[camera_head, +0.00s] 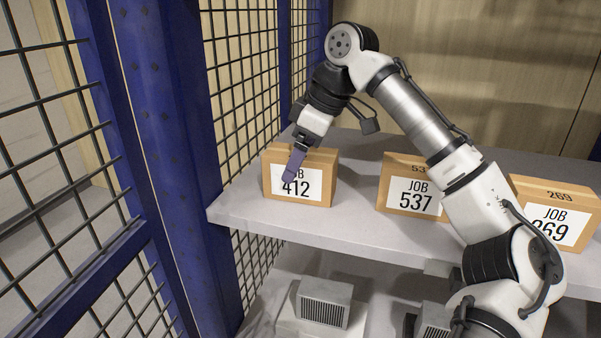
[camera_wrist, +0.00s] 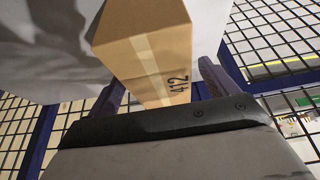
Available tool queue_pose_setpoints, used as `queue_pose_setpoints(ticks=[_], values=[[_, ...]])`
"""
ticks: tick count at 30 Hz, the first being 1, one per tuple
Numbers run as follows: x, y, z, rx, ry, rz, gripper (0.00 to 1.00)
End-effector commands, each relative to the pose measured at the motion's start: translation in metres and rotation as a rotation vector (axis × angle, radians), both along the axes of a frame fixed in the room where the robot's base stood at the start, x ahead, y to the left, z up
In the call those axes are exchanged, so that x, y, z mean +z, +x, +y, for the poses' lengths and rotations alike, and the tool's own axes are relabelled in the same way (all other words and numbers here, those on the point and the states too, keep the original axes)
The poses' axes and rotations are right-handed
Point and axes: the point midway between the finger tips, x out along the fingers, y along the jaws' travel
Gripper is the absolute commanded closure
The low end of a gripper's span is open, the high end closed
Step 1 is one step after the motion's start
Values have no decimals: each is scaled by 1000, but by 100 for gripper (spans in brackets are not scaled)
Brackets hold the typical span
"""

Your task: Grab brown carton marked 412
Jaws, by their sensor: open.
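The brown carton marked 412 (camera_head: 321,190) stands upright at the left end of the grey shelf, with a white label reading JOB 412. My gripper (camera_head: 293,167) is in front of and over the carton's upper left, and its purple finger hides part of the label. In the wrist view the carton (camera_wrist: 145,50) shows its taped top and the number 412. My gripper (camera_wrist: 168,85) is open there, with one finger on each side of the carton's near end. I cannot tell whether the fingers touch it.
Carton 537 (camera_head: 390,172) and carton 269 (camera_head: 569,193) stand farther right on the same shelf (camera_head: 340,226). A blue post (camera_head: 160,120) and wire mesh (camera_head: 240,80) bound the left side. Grey vented units (camera_head: 323,303) sit on the level below.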

Motion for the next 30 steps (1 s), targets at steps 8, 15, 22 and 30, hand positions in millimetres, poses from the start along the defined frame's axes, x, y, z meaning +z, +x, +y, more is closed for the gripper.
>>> queue_pose_setpoints(ticks=[8,15,22,30], values=[[0,0,0,0,1,0,15],[-2,0,0,2,3,1,15],[-5,0,0,-1,1,1,15],[-5,0,0,-1,1,0,24]])
